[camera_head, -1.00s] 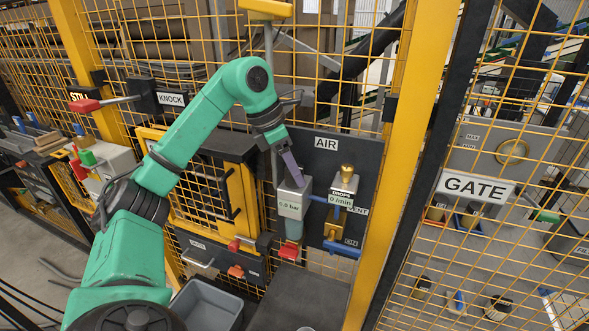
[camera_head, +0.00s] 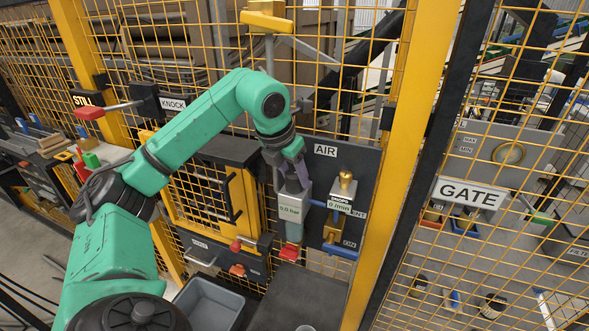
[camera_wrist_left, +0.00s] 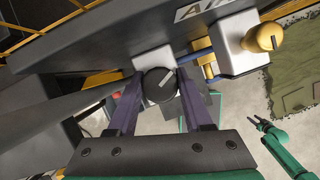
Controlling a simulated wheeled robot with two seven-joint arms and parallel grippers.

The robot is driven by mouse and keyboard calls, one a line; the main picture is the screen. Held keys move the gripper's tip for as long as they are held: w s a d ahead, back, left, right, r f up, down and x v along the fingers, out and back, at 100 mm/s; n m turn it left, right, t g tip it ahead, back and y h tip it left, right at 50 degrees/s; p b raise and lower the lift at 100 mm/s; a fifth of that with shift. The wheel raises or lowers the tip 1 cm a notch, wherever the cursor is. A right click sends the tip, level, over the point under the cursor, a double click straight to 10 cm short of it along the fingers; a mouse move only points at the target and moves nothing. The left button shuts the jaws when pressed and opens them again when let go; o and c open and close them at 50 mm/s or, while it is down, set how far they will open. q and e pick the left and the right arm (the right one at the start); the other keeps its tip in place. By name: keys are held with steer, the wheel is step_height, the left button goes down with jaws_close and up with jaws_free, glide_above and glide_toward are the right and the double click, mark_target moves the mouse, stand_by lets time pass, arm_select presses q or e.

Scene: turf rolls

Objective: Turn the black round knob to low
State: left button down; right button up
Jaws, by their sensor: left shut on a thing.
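The black round knob (camera_wrist_left: 159,86) with a pale pointer line sits on top of the white regulator block under the AIR sign. In the left wrist view it lies between the two purple fingers of my left gripper (camera_wrist_left: 162,104), which are shut on it from both sides. The pointer line slants up to the right. In the head view my left gripper (camera_head: 296,172) reaches down onto the block with the 0.0 bar display (camera_head: 291,210), and the knob is hidden. No low mark can be read. A small green arm, seemingly my right one, shows its gripper (camera_wrist_left: 262,123) in the wrist view.
A brass knob (camera_head: 345,179) on the 0 /min drops unit stands close to the right of my left gripper. A yellow post (camera_head: 385,200) and the GATE sign (camera_head: 469,192) are farther right. A grey bin (camera_head: 208,303) stands below.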

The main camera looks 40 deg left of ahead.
arm_select(q)
steer(key=n, duration=0.1)
steer(key=n+y+p, duration=0.1)
steer(key=n, duration=0.1)
steer(key=shift+r+n+p, duration=0.25)
steer(key=shift+n+p, duration=0.15)
steer(key=n, duration=0.1)
steer(key=n+y, duration=0.1)
steer(key=n, duration=0.1)
steer(key=shift+w+f+n+g+y, duration=0.1)
steer(key=shift+n+g+y, duration=0.2)
steer(key=shift+g, duration=0.1)
steer(key=n+g, duration=0.1)
steer(key=n, duration=0.2)
steer(key=n+g+y, duration=0.1)
steer(key=n, duration=0.2)
steer(key=shift+y, duration=0.3)
steer(key=n+g, duration=0.1)
steer(key=n, duration=0.2)
steer(key=n+g, duration=0.1)
steer(key=n, duration=0.3)
steer(key=shift+g, duration=0.4)
steer(key=shift+f+n, duration=0.1)
steer(key=shift+n, duration=0.2)
steer(key=c, duration=0.6)
jaws_free()
